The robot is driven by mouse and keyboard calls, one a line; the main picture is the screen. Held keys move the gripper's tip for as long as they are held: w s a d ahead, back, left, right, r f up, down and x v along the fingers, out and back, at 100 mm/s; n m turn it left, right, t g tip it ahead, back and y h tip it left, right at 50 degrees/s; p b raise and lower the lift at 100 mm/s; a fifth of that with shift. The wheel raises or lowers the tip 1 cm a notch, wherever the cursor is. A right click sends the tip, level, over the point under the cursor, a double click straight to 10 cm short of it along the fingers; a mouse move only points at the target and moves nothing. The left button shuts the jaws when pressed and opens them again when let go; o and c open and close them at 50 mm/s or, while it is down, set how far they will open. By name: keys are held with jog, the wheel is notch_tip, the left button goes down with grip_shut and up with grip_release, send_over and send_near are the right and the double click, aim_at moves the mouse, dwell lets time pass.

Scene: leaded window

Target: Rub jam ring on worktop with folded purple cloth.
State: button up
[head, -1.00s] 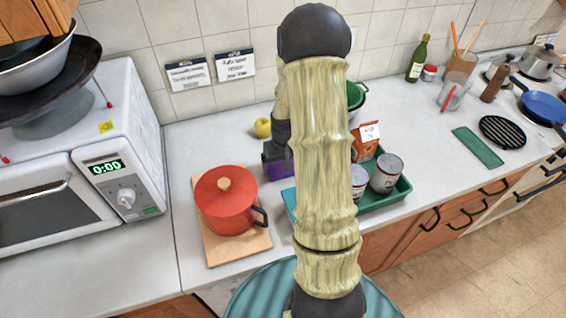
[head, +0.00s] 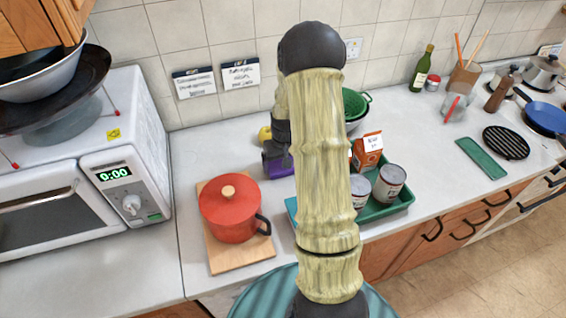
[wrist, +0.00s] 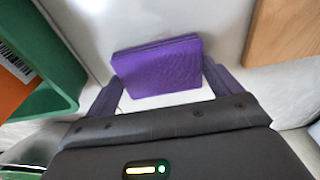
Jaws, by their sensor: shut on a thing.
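My gripper (head: 278,165) is shut on the folded purple cloth (wrist: 157,68), with a dark finger at each side of it in the wrist view. The cloth also shows in the head view as a purple patch (head: 281,172) low at the gripper, close to the pale worktop (head: 235,150). I cannot tell whether it touches the surface.
A red pot (head: 230,212) on a wooden board (head: 258,253) stands left of my gripper. A green tray (head: 400,206) with cans and an orange carton (head: 367,150) is at right. A yellow apple (head: 264,135) and green colander (head: 354,103) sit behind.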

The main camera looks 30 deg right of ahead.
aim_at(286, 179)
jog(key=shift+w+d+f+p, duration=0.1)
jog(key=shift+w+d+p, duration=0.1)
jog(key=shift+w, duration=0.8)
jog(key=shift+w+d+f+p, duration=0.1)
jog(key=shift+w+d, duration=0.1)
jog(key=shift+w, duration=0.75)
jog(key=shift+r, duration=0.15)
jog(key=shift+s+a+f, duration=0.1)
jog(key=shift+s+a, duration=0.1)
jog(key=shift+s, duration=0.85)
jog(key=shift+s+a+f, duration=0.1)
jog(key=shift+s+a, duration=0.1)
jog(key=shift+s, duration=0.8)
jog(key=shift+s, duration=0.15)
jog(key=shift+s+a, duration=0.1)
jog(key=shift+s, duration=0.15)
jog(key=shift+s+a+b, duration=0.2)
jog(key=shift+s, duration=0.65)
jog(key=shift+s+a+b, duration=0.15)
jog(key=shift+s, duration=0.65)
jog(key=shift+r, duration=0.15)
